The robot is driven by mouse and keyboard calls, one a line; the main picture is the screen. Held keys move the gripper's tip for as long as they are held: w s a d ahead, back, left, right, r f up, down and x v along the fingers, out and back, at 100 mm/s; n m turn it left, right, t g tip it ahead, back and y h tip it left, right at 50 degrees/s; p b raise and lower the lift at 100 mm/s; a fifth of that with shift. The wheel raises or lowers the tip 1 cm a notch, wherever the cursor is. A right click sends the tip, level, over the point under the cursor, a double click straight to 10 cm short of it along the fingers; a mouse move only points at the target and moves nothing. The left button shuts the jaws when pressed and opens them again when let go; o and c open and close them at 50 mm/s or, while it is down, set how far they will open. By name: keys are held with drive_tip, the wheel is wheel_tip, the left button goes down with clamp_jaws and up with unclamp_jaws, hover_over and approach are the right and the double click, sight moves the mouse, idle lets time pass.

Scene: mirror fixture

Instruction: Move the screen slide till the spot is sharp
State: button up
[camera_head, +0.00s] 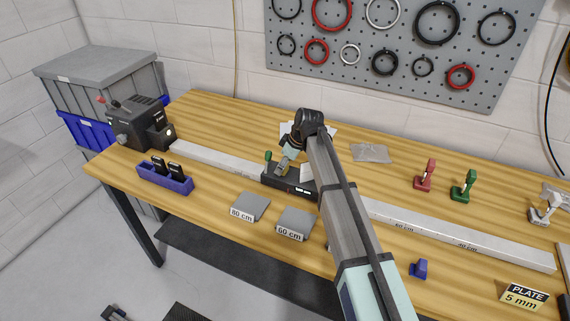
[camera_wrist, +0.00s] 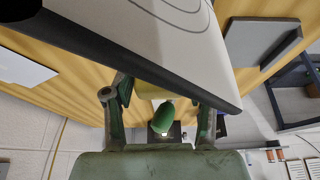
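The screen slide (camera_head: 278,181) is a black block on the long pale rail (camera_head: 215,159) in the head view, partly hidden by my arm. A green knob (camera_head: 268,156) stands at its left end. My gripper (camera_head: 285,162) is just right of the knob, low over the slide. In the wrist view the green knob (camera_wrist: 163,118) shows between my two fingers (camera_wrist: 161,105), with a gap on each side. I cannot tell how deep it sits between them. A white panel with curved dark lines (camera_wrist: 180,35) and a black edge crosses that view close up, probably the screen. The spot cannot be made out.
A dark lamp box (camera_head: 140,124) stands at the rail's left end. A blue holder (camera_head: 164,179) and two grey plates (camera_head: 250,206) (camera_head: 296,222) lie in front. Red (camera_head: 425,175) and green (camera_head: 464,186) stands are behind the rail at right. The rail is clear left of the slide.

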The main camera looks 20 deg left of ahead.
sight(295, 176)
idle(0.3)
drive_tip(key=v, duration=1.2)
